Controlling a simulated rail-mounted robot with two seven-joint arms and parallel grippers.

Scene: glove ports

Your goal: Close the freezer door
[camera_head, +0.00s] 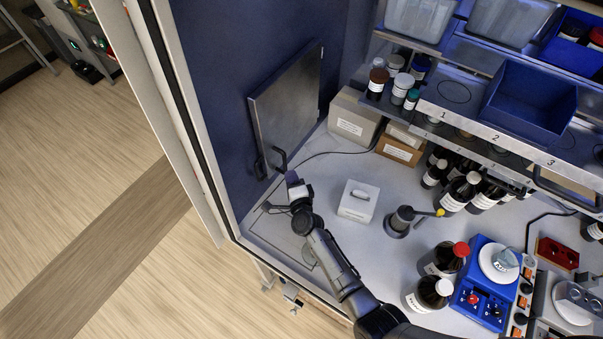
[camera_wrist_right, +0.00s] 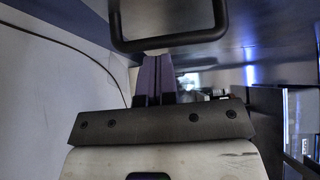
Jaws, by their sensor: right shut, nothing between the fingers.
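The freezer door (camera_head: 287,100) is a grey metal panel at the blue left wall of the enclosure. I cannot tell from this angle whether a gap stands behind it. My left gripper is not in view.
A grey box (camera_head: 353,118) stands beside the door, with a cable (camera_head: 330,153) running nearby. Bottles (camera_head: 436,263) and a blue device (camera_head: 485,283) fill the right side. The bench's front left is mostly clear.

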